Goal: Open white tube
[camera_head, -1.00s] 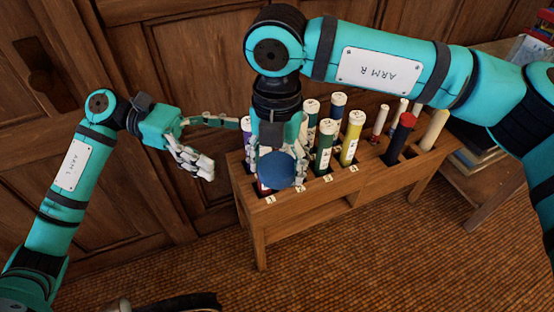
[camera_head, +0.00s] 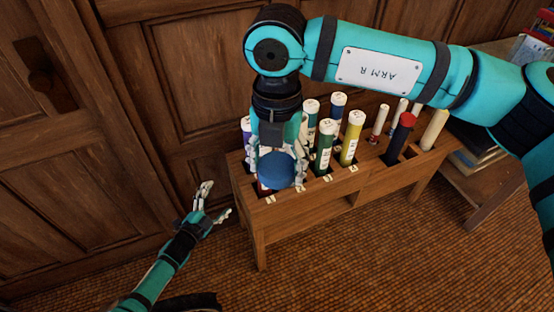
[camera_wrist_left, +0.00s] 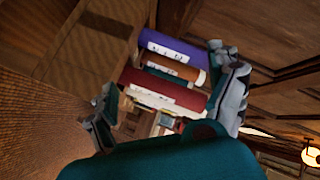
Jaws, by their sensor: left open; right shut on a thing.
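My right gripper (camera_head: 276,160) is over the left end of the wooden rack, its fingers shut around a blue round end (camera_head: 276,171). Whether this is a cap, and the body behind it, I cannot tell. A cream-white tube (camera_head: 434,131) stands in the rack's right end. Small white-topped tubes (camera_head: 379,122) stand left of it. Which is the task's white tube is unclear. My left gripper (camera_head: 216,200) is open and empty, low and left of the rack. In the left wrist view, its fingers (camera_wrist_left: 165,100) are spread, with purple (camera_wrist_left: 175,50) and dark red (camera_wrist_left: 165,92) tubes beyond.
The wooden rack (camera_head: 320,198) holds several coloured tubes, including a green one (camera_head: 323,150), a yellow one (camera_head: 350,143) and a dark one with a red cap (camera_head: 399,138). A panelled wooden wall (camera_head: 100,120) stands behind. The floor in front is clear.

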